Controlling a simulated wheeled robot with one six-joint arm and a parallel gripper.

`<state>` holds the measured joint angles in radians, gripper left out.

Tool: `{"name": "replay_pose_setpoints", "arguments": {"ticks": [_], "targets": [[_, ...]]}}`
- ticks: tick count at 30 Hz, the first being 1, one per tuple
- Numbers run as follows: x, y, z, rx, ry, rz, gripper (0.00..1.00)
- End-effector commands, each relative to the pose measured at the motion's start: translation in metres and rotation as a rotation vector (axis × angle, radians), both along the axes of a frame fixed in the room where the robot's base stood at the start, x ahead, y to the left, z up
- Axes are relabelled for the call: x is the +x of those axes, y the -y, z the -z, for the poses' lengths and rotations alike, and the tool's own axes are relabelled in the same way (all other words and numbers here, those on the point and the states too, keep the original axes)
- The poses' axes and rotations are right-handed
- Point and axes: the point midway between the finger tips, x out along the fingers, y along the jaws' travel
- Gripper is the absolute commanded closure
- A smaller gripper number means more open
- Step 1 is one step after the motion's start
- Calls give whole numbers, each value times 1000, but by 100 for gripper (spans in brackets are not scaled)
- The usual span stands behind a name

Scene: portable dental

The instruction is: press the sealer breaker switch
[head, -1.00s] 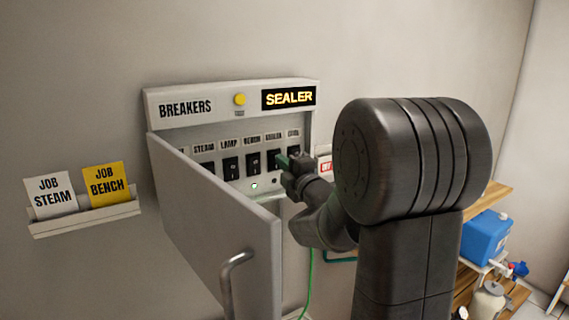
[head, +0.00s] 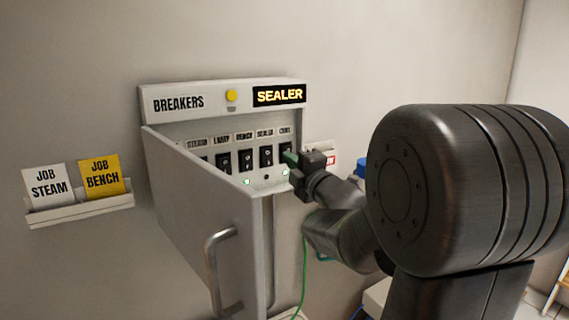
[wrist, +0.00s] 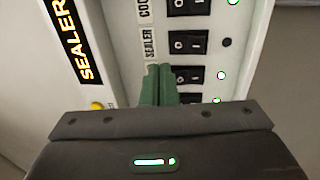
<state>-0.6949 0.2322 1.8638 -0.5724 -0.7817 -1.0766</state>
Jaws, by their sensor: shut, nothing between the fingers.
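The sealer breaker switch (head: 266,156) is a black rocker under the SEALER label inside the open breaker box (head: 180,102). It also shows in the wrist view (wrist: 188,42), with a dark lamp (wrist: 227,42) beside it; the neighbouring lamps glow green. My gripper (head: 289,158) is shut and empty, with green fingertips. In the head view it is just right of the sealer switch and covers part of the last switch. In the wrist view the fingertips (wrist: 159,82) lie near the end of the SEALER label, beside the switch row. Contact cannot be told.
The open box door (head: 205,215) with its handle (head: 217,265) stands out at the left. A yellow button (head: 232,96) and a lit SEALER display (head: 279,94) are on the header. A card holder (head: 80,209) with two job cards hangs on the left wall.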

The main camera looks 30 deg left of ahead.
Motion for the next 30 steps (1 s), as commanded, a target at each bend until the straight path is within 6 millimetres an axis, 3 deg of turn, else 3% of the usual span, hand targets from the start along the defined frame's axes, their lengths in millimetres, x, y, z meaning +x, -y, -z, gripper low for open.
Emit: {"name": "replay_pose_setpoints", "arguments": {"ticks": [6, 12, 25, 30], "targets": [[-16, 32, -7, 2, 1, 3, 100], [-24, 46, -11, 1, 0, 2, 100], [-25, 48, -11, 0, -1, 0, 100], [-20, 39, -9, 0, -2, -1, 100]]}}
